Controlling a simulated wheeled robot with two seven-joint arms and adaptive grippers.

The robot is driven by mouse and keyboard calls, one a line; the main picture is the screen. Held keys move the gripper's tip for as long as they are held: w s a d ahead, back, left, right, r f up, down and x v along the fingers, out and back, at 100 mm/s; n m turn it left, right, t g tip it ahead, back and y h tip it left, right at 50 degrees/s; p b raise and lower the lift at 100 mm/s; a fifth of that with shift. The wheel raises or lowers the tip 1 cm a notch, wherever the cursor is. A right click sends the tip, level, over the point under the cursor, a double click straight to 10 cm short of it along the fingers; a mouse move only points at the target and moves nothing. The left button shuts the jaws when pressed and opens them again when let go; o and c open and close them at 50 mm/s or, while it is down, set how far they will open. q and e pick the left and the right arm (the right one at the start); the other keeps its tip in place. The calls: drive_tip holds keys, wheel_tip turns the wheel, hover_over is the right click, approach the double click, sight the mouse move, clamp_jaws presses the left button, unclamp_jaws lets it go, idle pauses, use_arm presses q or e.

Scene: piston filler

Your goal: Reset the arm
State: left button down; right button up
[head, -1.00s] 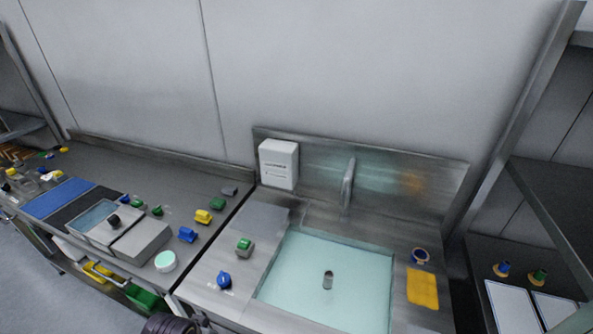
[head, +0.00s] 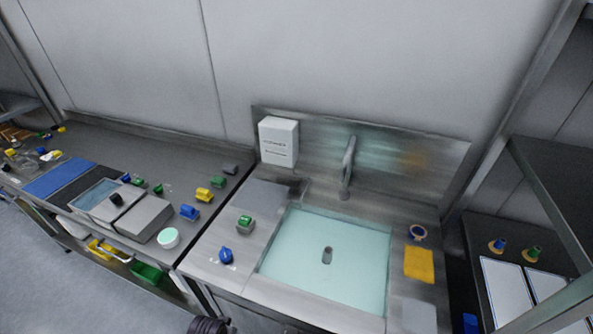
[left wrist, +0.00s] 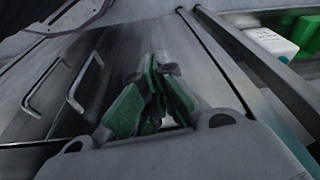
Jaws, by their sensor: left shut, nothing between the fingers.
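My left gripper (left wrist: 160,75) shows in the left wrist view with its green-padded fingers close together and nothing between them. It is over blurred grey surfaces with metal handles, away from the objects on the counter. In the head view only a dark ribbed part of my arm shows at the bottom edge, and the left gripper itself is out of that view. My right gripper is in neither view.
A sink (head: 335,240) with a tap (head: 347,168) stands at the centre right. The counter (head: 150,140) at left holds a grey-lidded container, a round white-green cup (head: 168,238) and small coloured pieces. A shelf (head: 555,190) stands at right.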

use_arm(q)
drive_tip(key=s+a+f+g, duration=0.1)
drive_tip(key=s+f, duration=0.7)
drive_tip(key=f, duration=0.5)
drive_tip(key=s+a+f, duration=0.2)
drive_tip(key=s+f, duration=0.7)
drive_tip(key=f, duration=0.3)
drive_tip(key=s+a+f, duration=0.1)
drive_tip(key=s+f, duration=0.3)
drive_tip(key=s, duration=0.4)
drive_tip(key=shift+s+a+f+g, duration=0.25)
drive_tip(key=shift+s+f+g, duration=0.05)
drive_tip(key=shift+s, duration=0.05)
